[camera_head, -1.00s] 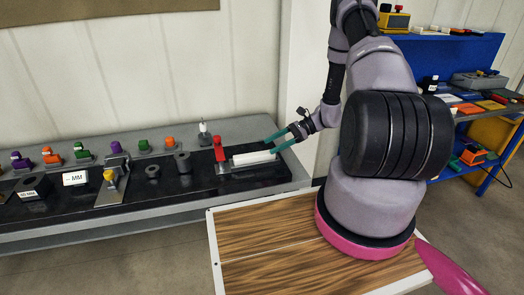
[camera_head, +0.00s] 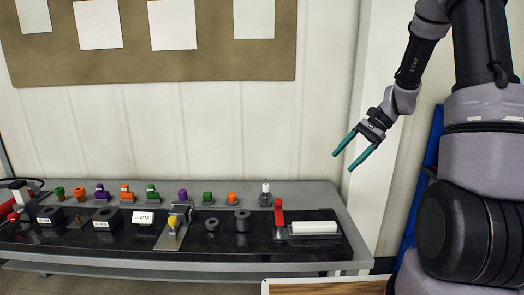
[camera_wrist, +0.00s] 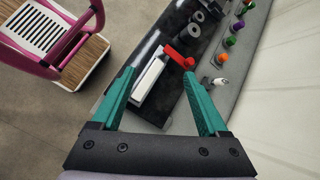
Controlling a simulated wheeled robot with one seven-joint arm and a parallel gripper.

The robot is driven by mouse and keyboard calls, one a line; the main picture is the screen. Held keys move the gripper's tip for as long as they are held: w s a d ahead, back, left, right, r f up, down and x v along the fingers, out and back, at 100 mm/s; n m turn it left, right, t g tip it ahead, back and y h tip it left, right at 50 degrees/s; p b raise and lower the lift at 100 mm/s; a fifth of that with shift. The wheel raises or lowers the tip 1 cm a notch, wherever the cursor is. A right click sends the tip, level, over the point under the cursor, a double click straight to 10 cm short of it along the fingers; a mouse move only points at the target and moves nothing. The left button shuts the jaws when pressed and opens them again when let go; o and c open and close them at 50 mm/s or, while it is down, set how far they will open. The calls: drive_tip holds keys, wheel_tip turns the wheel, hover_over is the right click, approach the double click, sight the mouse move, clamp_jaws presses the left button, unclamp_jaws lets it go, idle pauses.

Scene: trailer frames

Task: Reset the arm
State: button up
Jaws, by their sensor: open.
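My gripper (camera_head: 350,153) has two teal fingers spread apart with nothing between them. In the head view it hangs in the air above the right end of the bench, in front of the white wall. The wrist view shows the open gripper (camera_wrist: 160,95) from behind, pointing down over the bench. Below it are a white block (camera_wrist: 149,79) and a red handle (camera_wrist: 180,57). In the head view the white block (camera_head: 313,228) lies on a metal fixture, with the red handle (camera_head: 278,211) upright at its left.
The bench (camera_head: 352,238) carries dark cylinders (camera_head: 243,221), a yellow-knobbed fixture (camera_head: 172,224) and a back row of coloured pieces (camera_head: 183,196). A pinboard (camera_head: 170,66) hangs on the wall. A blue rack (camera_head: 428,175) stands behind my arm. Floor (camera_wrist: 50,120) is open beside the bench.

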drive_tip(key=s+a+r+n+t+h, duration=0.1)
drive_tip(key=s+r+n+t+h, duration=0.5)
drive_tip(key=s+r, duration=1.3)
drive_tip(key=shift+a+r+n+t, duration=0.2)
drive_tip(key=shift+r+n+t, duration=0.3)
drive_tip(key=shift+r+t, duration=0.45)
